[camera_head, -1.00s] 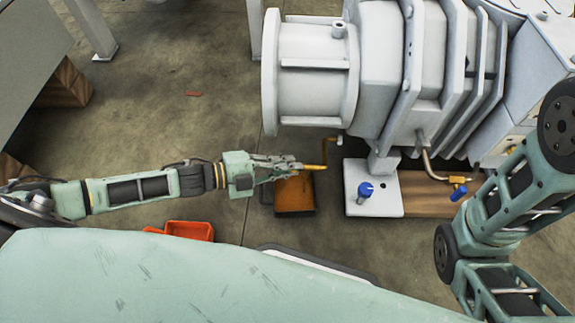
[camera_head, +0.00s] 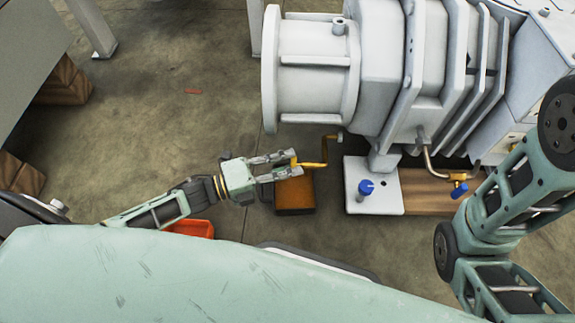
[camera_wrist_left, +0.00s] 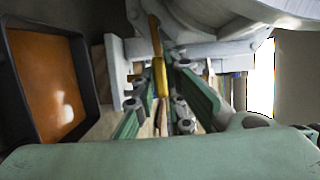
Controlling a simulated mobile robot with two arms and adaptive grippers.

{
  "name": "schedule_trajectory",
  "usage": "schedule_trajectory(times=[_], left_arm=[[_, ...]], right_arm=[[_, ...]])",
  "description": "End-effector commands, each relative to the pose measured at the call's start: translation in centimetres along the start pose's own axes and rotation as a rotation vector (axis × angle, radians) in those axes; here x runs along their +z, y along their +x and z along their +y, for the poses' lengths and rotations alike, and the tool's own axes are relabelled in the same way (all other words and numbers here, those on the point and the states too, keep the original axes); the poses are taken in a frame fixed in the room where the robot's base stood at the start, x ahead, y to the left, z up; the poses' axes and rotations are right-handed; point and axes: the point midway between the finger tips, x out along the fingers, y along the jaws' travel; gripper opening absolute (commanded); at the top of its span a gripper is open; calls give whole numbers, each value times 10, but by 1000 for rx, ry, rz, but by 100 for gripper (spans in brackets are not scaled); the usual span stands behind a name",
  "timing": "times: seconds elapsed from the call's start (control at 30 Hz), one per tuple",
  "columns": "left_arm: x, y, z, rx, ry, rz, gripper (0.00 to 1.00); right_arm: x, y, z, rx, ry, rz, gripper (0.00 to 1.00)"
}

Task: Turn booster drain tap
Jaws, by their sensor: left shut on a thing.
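A yellow cranked handle (camera_head: 323,152) sticks out below the pale grey pump body (camera_head: 383,75), joined to a small grey fitting (camera_head: 340,136). My left gripper (camera_head: 292,164) is shut on the handle's free left end, its fingers pointing right. In the left wrist view the yellow handle (camera_wrist_left: 159,76) stands between the fingertips of my left gripper (camera_wrist_left: 161,88), with the pump behind it. The fingers hide part of the grip. My right arm comes in at the right of the head view, but its gripper is not in view.
A dark-rimmed pan with an orange-brown inside (camera_head: 294,193) lies below the gripper. A blue knob (camera_head: 366,187) stands on a white plate (camera_head: 390,206). A brass valve with a blue lever (camera_head: 459,190) is at right. A red tray (camera_head: 193,228) is at lower left.

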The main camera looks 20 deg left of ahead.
Motion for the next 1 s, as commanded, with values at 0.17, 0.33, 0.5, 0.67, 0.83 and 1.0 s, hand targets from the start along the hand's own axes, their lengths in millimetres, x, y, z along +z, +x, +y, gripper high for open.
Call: schedule_trajectory(times=[0.17,0.33,0.5,0.67,0.83,1.0], left_arm=[[0,0,2,-7,24,1,0],[-1,0,1,-9,29,1,0],[-1,0,1,-8,29,1,0],[-1,0,1,-8,28,1,20],[0,0,1,-9,28,1,30],[0,0,0,-10,27,1,30]], right_arm=[[0,-1,0,0,0,0,40],[0,-1,0,0,0,0,40],[0,-1,0,0,0,0,40],[0,-1,0,0,0,0,40],[0,-1,0,0,0,0,40],[0,-1,0,0,0,0,40]])
